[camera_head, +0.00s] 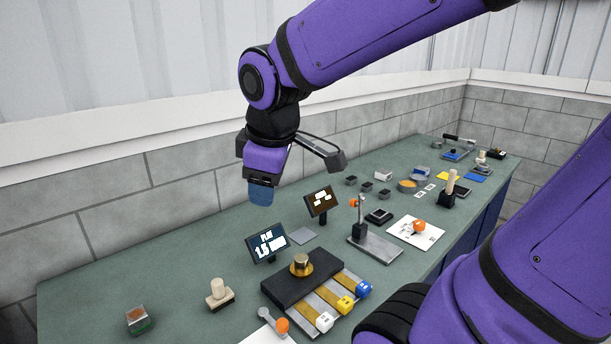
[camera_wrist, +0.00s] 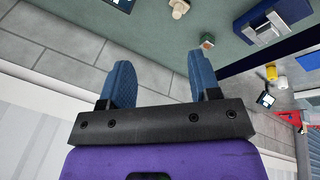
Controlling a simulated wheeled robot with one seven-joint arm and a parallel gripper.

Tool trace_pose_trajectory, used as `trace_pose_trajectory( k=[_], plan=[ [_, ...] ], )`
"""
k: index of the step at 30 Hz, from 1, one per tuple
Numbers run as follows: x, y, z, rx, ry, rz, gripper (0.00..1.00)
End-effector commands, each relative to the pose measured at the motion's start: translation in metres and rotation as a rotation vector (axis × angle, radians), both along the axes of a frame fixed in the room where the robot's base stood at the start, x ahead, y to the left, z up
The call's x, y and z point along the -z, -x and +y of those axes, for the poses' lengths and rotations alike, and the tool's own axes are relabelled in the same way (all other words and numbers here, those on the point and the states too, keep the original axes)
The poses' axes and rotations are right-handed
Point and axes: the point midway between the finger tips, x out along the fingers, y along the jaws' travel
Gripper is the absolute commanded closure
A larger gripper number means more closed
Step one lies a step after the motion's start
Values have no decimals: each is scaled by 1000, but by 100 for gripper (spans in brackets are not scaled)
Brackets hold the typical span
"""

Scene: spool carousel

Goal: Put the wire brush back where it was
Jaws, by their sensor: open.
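My gripper (camera_head: 262,192) hangs above the back of the bench, behind the two small screens. In the wrist view its blue fingers (camera_wrist: 163,80) are spread apart with nothing between them. I cannot tell for sure which thing is the wire brush. A wooden block with a pale knob handle (camera_head: 219,293) stands upright at the front left of the bench, apart from my gripper. It seems to show at the top of the wrist view too (camera_wrist: 179,8). Another upright wooden handle in a dark base (camera_head: 449,188) stands farther along the bench.
The green bench (camera_head: 110,275) runs along a grey block wall. A small box with an orange-brown top (camera_head: 138,320) stands at the front left. Two screens (camera_head: 267,244) (camera_head: 321,201), a dark fixture with slides (camera_head: 305,278) and a metal stand (camera_head: 375,247) fill the middle. The back left is clear.

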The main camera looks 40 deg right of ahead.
Motion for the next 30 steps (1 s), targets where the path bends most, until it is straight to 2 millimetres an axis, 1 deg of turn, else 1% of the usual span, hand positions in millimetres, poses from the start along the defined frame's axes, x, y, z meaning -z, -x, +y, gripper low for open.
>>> trace_pose_trajectory(
  k=[1,6,9,12,16,30],
  plan=[
    [-8,14,-2,85,-39,-34,43],
    [-24,51,-7,376,-196,-113,43],
    [-28,67,-9,497,-273,-139,43],
    [-30,76,-10,573,-323,-154,43],
    [-31,81,-11,614,-350,-158,43],
    [-31,81,-11,615,-350,-158,43]
  ],
)
